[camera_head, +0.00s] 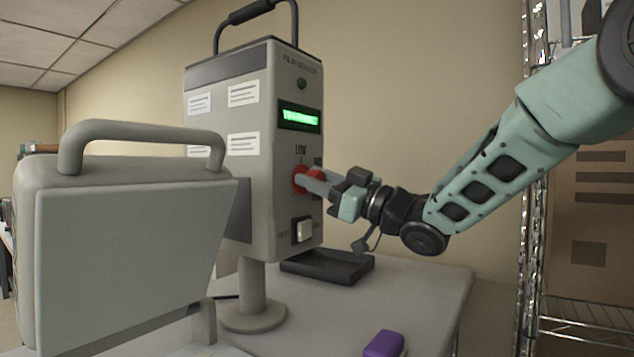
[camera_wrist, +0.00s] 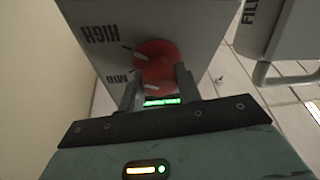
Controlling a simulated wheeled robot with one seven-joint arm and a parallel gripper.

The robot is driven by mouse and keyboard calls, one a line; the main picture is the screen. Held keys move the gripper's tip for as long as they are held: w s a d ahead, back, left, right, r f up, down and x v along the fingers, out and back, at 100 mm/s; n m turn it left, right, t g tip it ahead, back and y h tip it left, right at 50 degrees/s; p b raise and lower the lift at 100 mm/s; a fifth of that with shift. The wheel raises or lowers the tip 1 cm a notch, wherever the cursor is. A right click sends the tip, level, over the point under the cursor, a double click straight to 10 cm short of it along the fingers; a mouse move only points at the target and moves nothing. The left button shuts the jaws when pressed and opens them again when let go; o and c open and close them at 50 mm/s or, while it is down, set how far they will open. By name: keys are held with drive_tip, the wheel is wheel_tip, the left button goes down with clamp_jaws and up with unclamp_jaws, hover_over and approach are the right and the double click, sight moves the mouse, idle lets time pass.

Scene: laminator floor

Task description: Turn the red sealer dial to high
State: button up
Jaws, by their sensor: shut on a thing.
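The red sealer dial (camera_head: 299,181) is on the front face of the grey film sealer (camera_head: 285,225), below the printed word LOW. My gripper (camera_head: 310,180) is shut on the dial's raised grip, coming from the right. In the wrist view, the dial (camera_wrist: 155,52) lies between the two fingers of my gripper (camera_wrist: 158,82). The words HIGH (camera_wrist: 100,33) and MID (camera_wrist: 117,78) are printed beside it, upside down in this view. A pale mark shows on the dial, but I cannot tell which setting it points to.
A green-lit display (camera_head: 299,116) is above the dial and a pale rocker switch (camera_head: 303,230) below it. A black tray (camera_head: 328,266) and a purple object (camera_head: 384,344) are on the table (camera_head: 420,290). A grey handled machine (camera_head: 130,260) stands at left, and metal shelving (camera_head: 533,200) at right.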

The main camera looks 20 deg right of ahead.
drive_tip(key=shift+f, duration=0.15)
drive_tip(key=o, duration=1)
drive_tip(key=shift+c, duration=0.2)
drive_tip(key=shift+d, duration=0.1)
drive_tip(key=b+v, duration=0.4)
drive_tip(key=v, duration=1.3)
drive_tip(key=shift+s, duration=0.25)
